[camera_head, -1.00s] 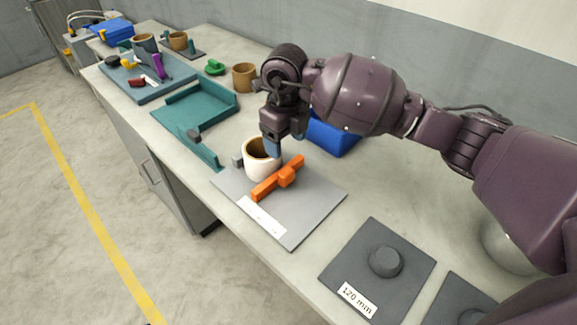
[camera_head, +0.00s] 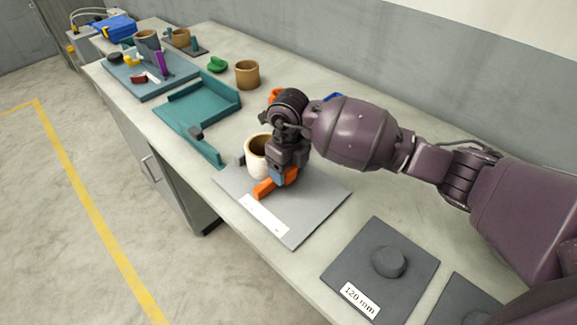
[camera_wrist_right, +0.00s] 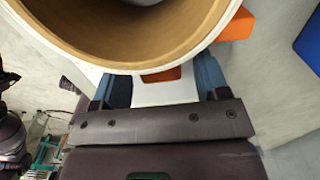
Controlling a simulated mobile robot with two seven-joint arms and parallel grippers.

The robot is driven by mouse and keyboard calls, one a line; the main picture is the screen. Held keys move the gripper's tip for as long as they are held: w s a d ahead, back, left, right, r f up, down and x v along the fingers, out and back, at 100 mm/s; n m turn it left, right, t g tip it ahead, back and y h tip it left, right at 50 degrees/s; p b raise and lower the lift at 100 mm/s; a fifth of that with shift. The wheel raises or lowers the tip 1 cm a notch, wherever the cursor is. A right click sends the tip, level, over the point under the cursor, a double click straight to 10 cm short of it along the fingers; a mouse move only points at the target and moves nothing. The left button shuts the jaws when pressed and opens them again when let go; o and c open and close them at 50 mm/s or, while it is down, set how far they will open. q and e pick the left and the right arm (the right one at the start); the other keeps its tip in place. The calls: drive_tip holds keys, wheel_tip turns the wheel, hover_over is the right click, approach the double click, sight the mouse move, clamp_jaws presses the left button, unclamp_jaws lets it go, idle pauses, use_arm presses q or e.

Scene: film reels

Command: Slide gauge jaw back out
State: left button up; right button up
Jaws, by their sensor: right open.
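The orange gauge jaw (camera_head: 264,188) lies on a grey gauge plate (camera_head: 318,198) with a white label strip, close to a white cup-like reel with a brown inside (camera_head: 255,165). My right gripper (camera_head: 278,182) is down over the middle of the orange jaw and hides much of it. In the right wrist view its blue fingers (camera_wrist_right: 165,88) are apart, with a bit of orange (camera_wrist_right: 162,74) between them below the reel's rim (camera_wrist_right: 130,62). Whether the fingers touch the jaw is hidden. My left gripper is not in view.
A dark plate marked 120 mm (camera_head: 395,285) with a round knob lies to the right. A teal tray (camera_head: 215,100) and a brown cup (camera_head: 247,74) stand farther back, with a blue-grey tray (camera_head: 150,85) of small things beyond. A blue object behind my arm is mostly hidden.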

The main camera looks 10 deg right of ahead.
clamp_jaws()
drive_tip(key=shift+s+d+r+p, duration=0.2)
drive_tip(key=shift+s+d+p, duration=0.1)
drive_tip(key=shift+s+p, duration=0.1)
drive_tip(key=s+d+p, duration=0.1)
drive_tip(key=s, duration=0.1)
drive_tip(key=s+d+p, duration=0.1)
drive_tip(key=s+d, duration=0.1)
drive_tip(key=s, duration=0.1)
drive_tip(key=s+d+p, duration=0.1)
drive_tip(key=s+d, duration=0.1)
drive_tip(key=shift+s+p, duration=0.35)
drive_tip(key=shift+p, duration=0.05)
drive_tip(key=shift+s+d+f, duration=0.1)
drive_tip(key=shift+f, duration=0.1)
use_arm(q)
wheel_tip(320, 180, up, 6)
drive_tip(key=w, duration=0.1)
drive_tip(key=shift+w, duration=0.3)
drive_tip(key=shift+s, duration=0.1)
use_arm(e)
drive_tip(key=shift+c, duration=1.9)
unclamp_jaws()
drive_tip(key=o, duration=0.4)
drive_tip(key=shift+s+d, duration=0.1)
drive_tip(key=shift+s, duration=0.05)
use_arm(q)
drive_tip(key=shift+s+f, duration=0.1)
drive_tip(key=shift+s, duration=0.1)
